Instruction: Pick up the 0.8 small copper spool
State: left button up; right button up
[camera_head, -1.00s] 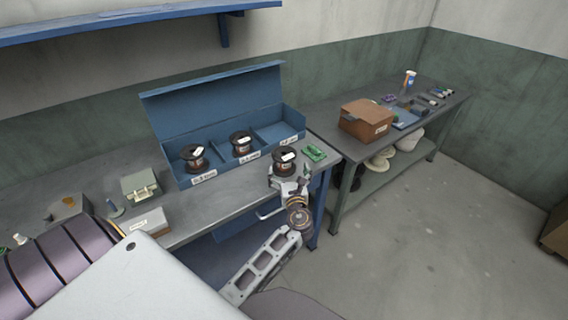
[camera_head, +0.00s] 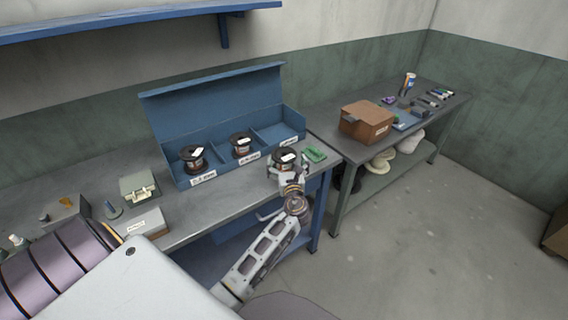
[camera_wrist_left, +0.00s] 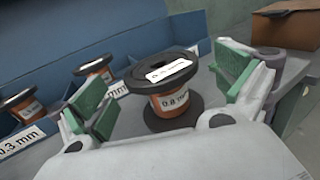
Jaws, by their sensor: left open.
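The 0.8 mm copper spool (camera_head: 283,161) stands upright on the grey workbench, in front of the blue bin's right compartment. My left gripper (camera_head: 287,176) is at the spool's near side. In the wrist view its green-padded fingers (camera_wrist_left: 165,92) are open, one on each side of the spool, with visible gaps. The spool's base is partly hidden by the gripper in the head view. My right gripper is not in view.
The blue bin (camera_head: 216,92) holds two other spools, in its left (camera_head: 193,160) and middle (camera_head: 240,147) compartments; its right compartment is empty. A second table with a brown box (camera_head: 365,121) stands further right.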

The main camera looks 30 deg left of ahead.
aim_at(284, 153)
pick_arm(q)
jog(key=shift+w+a+b, duration=0.35)
jog(key=shift+w+a, duration=0.1)
jog(key=shift+b+x, duration=0.4)
jog(key=shift+x, duration=0.4)
jog(key=shift+b+x, duration=0.3)
jog(key=shift+x, duration=0.6)
jog(key=shift+a, duration=0.1)
jog(key=shift+c, duration=0.7)
jog(key=c, duration=1.2)
jog(key=shift+r, duration=0.1)
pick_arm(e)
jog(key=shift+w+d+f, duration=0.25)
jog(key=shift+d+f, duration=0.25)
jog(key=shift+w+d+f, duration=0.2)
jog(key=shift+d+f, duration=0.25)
